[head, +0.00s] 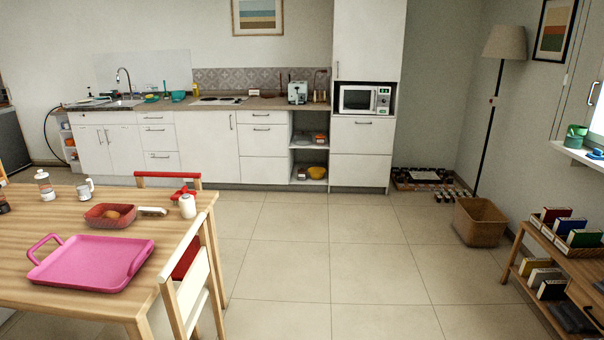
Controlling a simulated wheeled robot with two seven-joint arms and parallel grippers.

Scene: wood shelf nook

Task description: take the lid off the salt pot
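I cannot tell for sure which container is the salt pot. Neither of my grippers is in view.
A kitchen counter (262,103) runs along the back wall. The tiled floor (330,245) is clear up to a wicker basket (480,222).

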